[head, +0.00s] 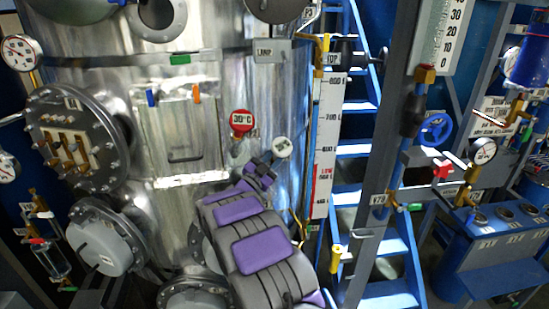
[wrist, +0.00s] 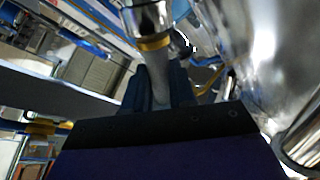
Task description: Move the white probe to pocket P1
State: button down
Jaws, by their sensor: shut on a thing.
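My gripper (head: 262,168) is in front of the steel vessel, right of the red "30°C" gauge. It is shut on a pale, slim thing with a round white face, which appears to be the white probe (head: 282,147). In the wrist view, my gripper's dark fingers (wrist: 160,88) close around its pale grey stem (wrist: 160,90), below a brass collar and a shiny metal head. I cannot make out a pocket marked P1.
The steel vessel (head: 170,215), with flanges and a square hatch, fills the left and centre. A white level scale (head: 324,145) and a blue ladder (head: 360,150) stand right of my gripper. A pipe with a blue handwheel (head: 435,129) and a gauge (head: 483,151) are farther right.

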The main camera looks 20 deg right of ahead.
jog(key=shift+w+f, duration=0.1)
jog(key=shift+f, duration=0.1)
jog(key=c, duration=0.8)
grip_release()
jog(key=shift+c, duration=0.2)
jog(key=shift+f, duration=0.15)
